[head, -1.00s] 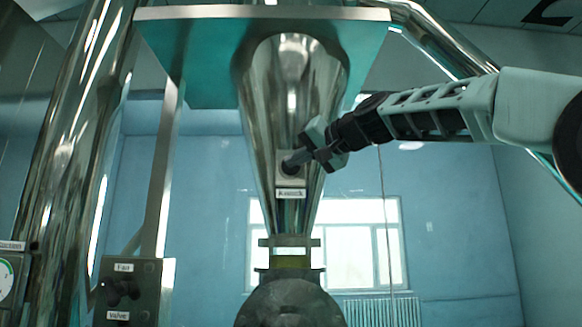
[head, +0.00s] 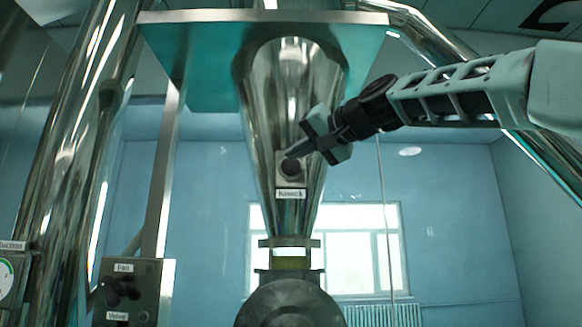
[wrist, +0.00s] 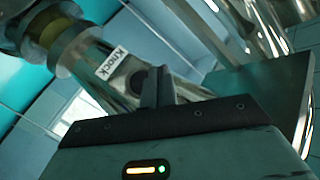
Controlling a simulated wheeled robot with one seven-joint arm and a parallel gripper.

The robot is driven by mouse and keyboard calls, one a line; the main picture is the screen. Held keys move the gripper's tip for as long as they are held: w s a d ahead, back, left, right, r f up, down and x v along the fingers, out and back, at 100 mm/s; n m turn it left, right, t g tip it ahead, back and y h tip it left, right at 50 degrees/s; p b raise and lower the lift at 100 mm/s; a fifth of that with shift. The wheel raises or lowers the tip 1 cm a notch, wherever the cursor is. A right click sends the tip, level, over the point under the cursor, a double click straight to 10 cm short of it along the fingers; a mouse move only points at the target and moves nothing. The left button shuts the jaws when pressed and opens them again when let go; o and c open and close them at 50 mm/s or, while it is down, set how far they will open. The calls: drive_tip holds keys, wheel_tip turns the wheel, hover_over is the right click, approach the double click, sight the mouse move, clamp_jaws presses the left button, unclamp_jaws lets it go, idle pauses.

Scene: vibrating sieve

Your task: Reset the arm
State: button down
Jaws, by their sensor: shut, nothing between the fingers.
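My gripper (head: 291,154) is shut and empty in the head view. It is in front of the shiny metal hopper cone (head: 292,100), just above and beside the round dark knob (head: 291,168) over the label "Knock" (head: 290,194). A small gap seems to lie between the fingertips and the knob, but I cannot tell its depth. My arm reaches in from the right. In the wrist view, my closed fingers (wrist: 157,88) point at the cone beside the dark knob (wrist: 138,78), with the "Knock" label (wrist: 112,62) to the left.
A control box (head: 134,290) with "Fan" and "Valve" labels stands at the lower left. Thick metal pipes (head: 75,150) run along the left side. A flat plate (head: 200,60) spans above the cone. Open room lies right of the cone, before the blue wall (head: 450,200) and window.

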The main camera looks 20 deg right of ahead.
idle(0.5)
drive_tip(key=s+a+f+n+g+h+b, duration=0.1)
drive_tip(key=s+a+f+g+b, duration=0.2)
drive_tip(key=f, duration=1)
drive_tip(key=s+a+f+n+g+b, duration=0.1)
drive_tip(key=s+a+f+n+g, duration=0.3)
drive_tip(key=f, duration=1)
drive_tip(key=s+a+f+m+g+h+b, duration=0.15)
drive_tip(key=a+f, duration=0.45)
drive_tip(key=f, duration=0.7)
drive_tip(key=s+d+f+n+g+h+b, duration=0.2)
drive_tip(key=s+d+f+n+g, duration=0.1)
drive_tip(key=s+f, duration=0.8)
drive_tip(key=s+d+f+n+g+h+b, duration=0.1)
drive_tip(key=s+d+f+n+g+h, duration=0.1)
drive_tip(key=s+f, duration=0.9)
wheel_tip(320, 180, down, 6)
drive_tip(key=shift+s+d+f+n+g+b, duration=0.15)
drive_tip(key=shift+s+d+n+g+b, duration=0.25)
drive_tip(key=shift+d+n+g, duration=0.2)
